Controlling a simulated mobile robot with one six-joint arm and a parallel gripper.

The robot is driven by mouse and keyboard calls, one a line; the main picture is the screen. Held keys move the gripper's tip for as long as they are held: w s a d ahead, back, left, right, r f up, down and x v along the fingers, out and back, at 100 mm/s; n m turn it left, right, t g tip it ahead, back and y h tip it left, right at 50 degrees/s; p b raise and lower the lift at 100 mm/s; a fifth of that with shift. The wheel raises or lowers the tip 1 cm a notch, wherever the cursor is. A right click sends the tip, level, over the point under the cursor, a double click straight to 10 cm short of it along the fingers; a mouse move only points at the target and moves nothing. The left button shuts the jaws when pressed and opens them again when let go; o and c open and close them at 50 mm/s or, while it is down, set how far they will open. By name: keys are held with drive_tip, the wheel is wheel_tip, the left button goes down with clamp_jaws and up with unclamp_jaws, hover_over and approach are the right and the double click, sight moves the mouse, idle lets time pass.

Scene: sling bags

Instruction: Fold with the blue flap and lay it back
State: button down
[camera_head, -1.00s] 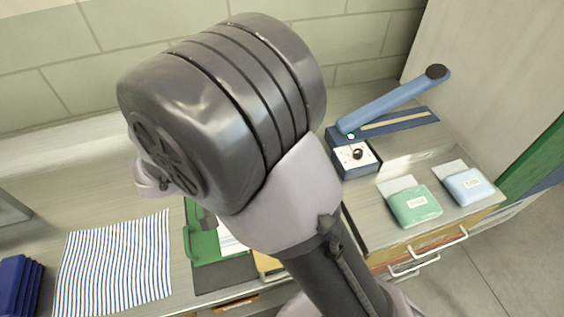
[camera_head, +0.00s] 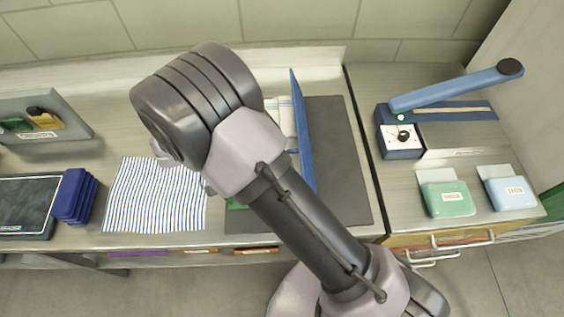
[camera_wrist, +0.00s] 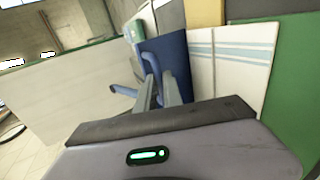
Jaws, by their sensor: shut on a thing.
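The blue flap (camera_head: 303,135) stands steeply on edge over the dark grey mat or board. Folded white cloth with blue stripes (camera_head: 284,115) shows to its left, partly behind my arm. A bit of green panel (camera_head: 237,203) shows below it. In the wrist view, my gripper (camera_wrist: 158,80) is shut on the blue flap (camera_wrist: 168,52). The white cloth with blue bands (camera_wrist: 232,55) lies beside it, with the green panel (camera_wrist: 295,80) at right.
A blue-striped cloth (camera_head: 155,195) and a blue stack (camera_head: 75,195) lie to the left. The dark grey mat (camera_head: 345,165) is bare right of the flap. A blue-armed device (camera_head: 455,85), a green packet (camera_head: 447,198) and a light blue packet (camera_head: 508,193) are at right.

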drive_tip(key=shift+f, duration=0.2)
drive_tip(key=c, duration=1.5)
unclamp_jaws()
drive_tip(key=shift+r, duration=0.1)
drive_tip(key=p+v, duration=0.5)
drive_tip(key=v, duration=1.2)
drive_tip(key=shift+a, duration=0.15)
drive_tip(key=shift+r, duration=0.1)
